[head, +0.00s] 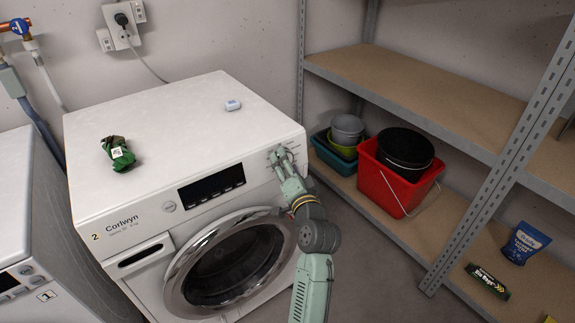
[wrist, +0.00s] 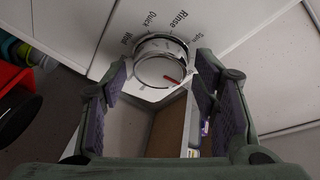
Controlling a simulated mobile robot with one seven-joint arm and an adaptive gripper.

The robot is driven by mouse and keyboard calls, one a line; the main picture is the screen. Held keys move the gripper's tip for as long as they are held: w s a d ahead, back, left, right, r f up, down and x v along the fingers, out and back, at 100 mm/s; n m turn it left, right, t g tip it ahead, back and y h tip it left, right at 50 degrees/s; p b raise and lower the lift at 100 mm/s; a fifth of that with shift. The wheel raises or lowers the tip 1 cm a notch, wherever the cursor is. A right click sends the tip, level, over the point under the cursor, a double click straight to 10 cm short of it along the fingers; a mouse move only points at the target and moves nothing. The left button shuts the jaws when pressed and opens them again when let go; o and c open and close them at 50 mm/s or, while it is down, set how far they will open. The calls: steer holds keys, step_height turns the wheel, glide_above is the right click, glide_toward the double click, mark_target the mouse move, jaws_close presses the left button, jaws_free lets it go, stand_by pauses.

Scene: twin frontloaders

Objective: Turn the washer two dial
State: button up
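Washer two (head: 150,215) is the white front-loader marked "2", with its round door closed. Its dial is at the right end of the front panel, mostly hidden behind my gripper (head: 281,157) in the head view. In the wrist view the silver dial (wrist: 158,66) shows clearly, its red mark toward the lower right. Labels such as Quick, Rinse and Spin ring it. My gripper (wrist: 161,74) is open, with one fingertip on each side of the dial. A small gap shows at the left fingertip; whether the right one touches I cannot tell.
A green packet (head: 117,153) and a small pale box (head: 232,105) lie on the washer top. Another white washer marked "1" (head: 45,262) stands at the left. A metal shelf (head: 440,100) with a red bucket (head: 393,187) stands close at the right.

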steer(key=c, duration=0.9)
steer(key=shift+o, duration=0.2)
steer(key=shift+r+p, duration=0.1)
steer(key=shift+p, duration=0.25)
steer(key=shift+r+m+g+h+p, duration=0.1)
steer(key=shift+m+g+h+p, duration=0.35)
steer(key=shift+m+p, duration=1.25)
steer(key=shift+r+m+g+h+p, duration=0.2)
steer(key=shift+m+g+p, duration=0.45)
steer(key=shift+m+p, duration=1.05)
steer(key=shift+f, duration=0.1)
steer(key=shift+a, duration=0.1)
